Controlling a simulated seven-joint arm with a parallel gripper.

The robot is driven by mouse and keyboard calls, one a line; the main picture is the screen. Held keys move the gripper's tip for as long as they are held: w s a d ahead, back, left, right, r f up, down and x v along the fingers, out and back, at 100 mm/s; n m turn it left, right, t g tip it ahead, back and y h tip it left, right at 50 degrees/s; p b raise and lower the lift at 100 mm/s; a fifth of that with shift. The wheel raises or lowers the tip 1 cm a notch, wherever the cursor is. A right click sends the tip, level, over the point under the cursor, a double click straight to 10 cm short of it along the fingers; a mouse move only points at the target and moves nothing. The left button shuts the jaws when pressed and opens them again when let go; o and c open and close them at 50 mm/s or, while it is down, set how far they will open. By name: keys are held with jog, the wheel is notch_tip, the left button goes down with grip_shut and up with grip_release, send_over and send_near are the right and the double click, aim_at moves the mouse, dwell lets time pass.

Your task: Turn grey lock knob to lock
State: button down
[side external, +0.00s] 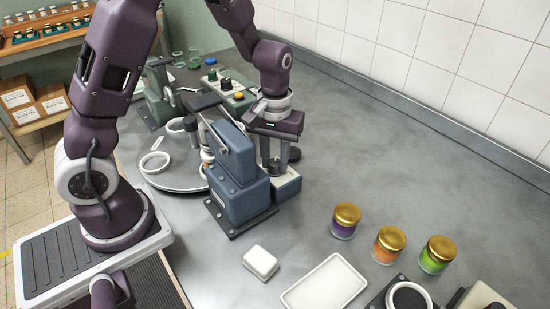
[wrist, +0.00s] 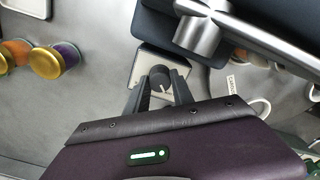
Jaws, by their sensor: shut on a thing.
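The lock knob (wrist: 161,77) is a dark grey round knob with a pale pointer line, on top of a light box (wrist: 146,66) in the wrist view. The pointer runs slantwise toward the lower right. My gripper (wrist: 160,92) has one finger on each side of the knob and is shut on it. In the side view my gripper (side external: 274,163) points straight down over the light box (side external: 288,187), beside the blue-grey press (side external: 236,160). The fingers mostly hide the knob there.
The blue-grey press with its lever stands close to my gripper. A round grey turntable (side external: 170,180) holds white rings behind it. Gold-lidded jars (side external: 388,244), a white tray (side external: 324,284) and a small white block (side external: 261,262) stand in front.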

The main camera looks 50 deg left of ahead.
aim_at(275, 162)
jog(key=shift+w, duration=0.1)
dwell(0.3)
jog(key=c, duration=1.1)
grip_release()
notch_tip(275, 162, up, 7)
jog(key=shift+r, duration=0.2)
jog(key=s+d+r+m+t, duration=0.1)
jog(key=s+r, duration=0.2)
jog(key=r, duration=0.1)
jog(key=s+d+r+m+t, duration=0.1)
jog(key=s+r+t, duration=0.1)
jog(key=s+r, duration=0.1)
jog(key=s+d+r+m+t, duration=0.1)
jog(key=s+r, duration=0.3)
jog(key=r, duration=0.1)
jog(key=shift+d+m+h, duration=0.2)
jog(key=shift+m+h, duration=0.2)
jog(key=s+m+t, duration=0.1)
jog(key=s+m, duration=0.1)
jog(key=s, duration=0.7)
jog(key=shift+s+a+m+t+y, duration=0.2)
jog(key=shift+a+m+t+y, duration=0.1)
jog(key=shift+m+y, duration=0.1)
